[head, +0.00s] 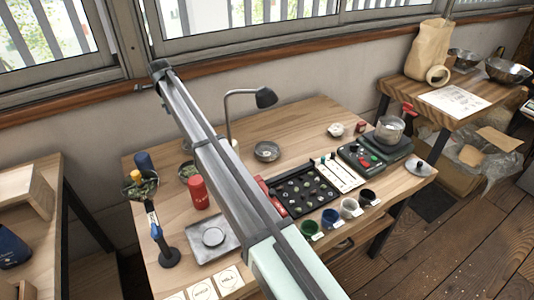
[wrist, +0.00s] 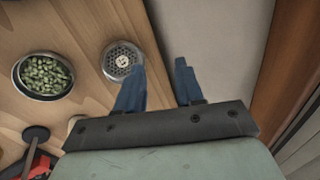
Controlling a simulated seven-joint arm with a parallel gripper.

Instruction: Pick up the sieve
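The sieve (wrist: 123,48) is a small round grey metal piece with a perforated face, standing on the wooden table near its wall-side edge in the wrist view. My gripper (wrist: 159,66) is above the table there, with its two blue fingers apart and nothing between them. The sieve is just left of the left fingertip in the picture, with a gap below the fingers. In the head view my grey arm link crosses the table and the gripper cannot be made out; I cannot clearly tell the sieve there.
A bowl of green beans (wrist: 44,75) stands left of the sieve. A red canister (head: 198,192), a desk lamp (head: 265,97), a round metal dish (head: 267,151), a black sample tray (head: 322,184) and several cups crowd the table. The wall (wrist: 218,40) is close on the gripper's right.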

